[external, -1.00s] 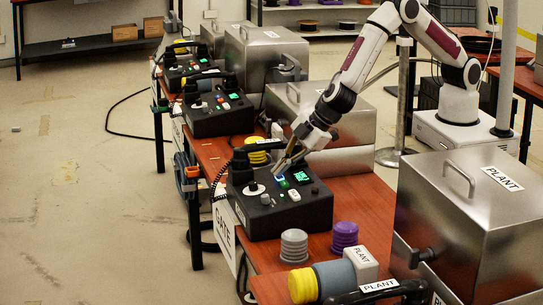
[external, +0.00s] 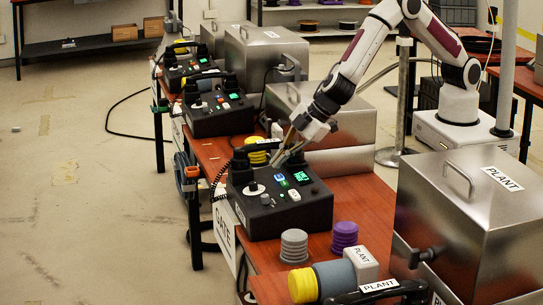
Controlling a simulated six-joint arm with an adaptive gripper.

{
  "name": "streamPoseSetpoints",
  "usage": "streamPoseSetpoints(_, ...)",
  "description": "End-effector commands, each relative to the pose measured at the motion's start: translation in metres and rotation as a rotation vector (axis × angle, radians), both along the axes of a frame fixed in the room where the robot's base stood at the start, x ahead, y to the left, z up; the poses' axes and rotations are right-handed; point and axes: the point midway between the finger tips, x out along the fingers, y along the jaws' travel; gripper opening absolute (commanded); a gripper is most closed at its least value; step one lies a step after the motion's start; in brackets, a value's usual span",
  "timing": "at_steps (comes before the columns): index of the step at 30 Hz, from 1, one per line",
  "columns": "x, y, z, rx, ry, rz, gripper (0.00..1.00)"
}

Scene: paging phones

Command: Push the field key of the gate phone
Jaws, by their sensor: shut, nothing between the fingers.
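The gate phone is a black sloped box (external: 262,222) on the red-brown table, with a GATE sign (external: 224,226) on the table's side. Its top carries a lit blue key (external: 280,178), a small green light (external: 284,185), a white key (external: 294,194), a grey knob (external: 265,199) and a green display (external: 301,178). The key legends are too small to read, so I cannot tell which is the field key. My gripper (external: 276,164) is shut and empty, pointing down at the phone's back edge, just behind and above the blue key. I cannot tell whether it touches the phone.
Grey (external: 294,245) and purple (external: 344,236) spools stand in front. A steel PLANT box (external: 470,215) fills the right. Another steel box (external: 330,118) stands close behind my wrist. More phones (external: 215,118) line the table further back.

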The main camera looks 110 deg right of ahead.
Motion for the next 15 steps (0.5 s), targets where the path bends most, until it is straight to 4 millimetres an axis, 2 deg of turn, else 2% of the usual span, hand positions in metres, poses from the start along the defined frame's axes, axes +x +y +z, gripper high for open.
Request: streamPoseSetpoints(15, 0.005, 0.000, 0.032, 0.001, 0.000, -0.001, 0.00)
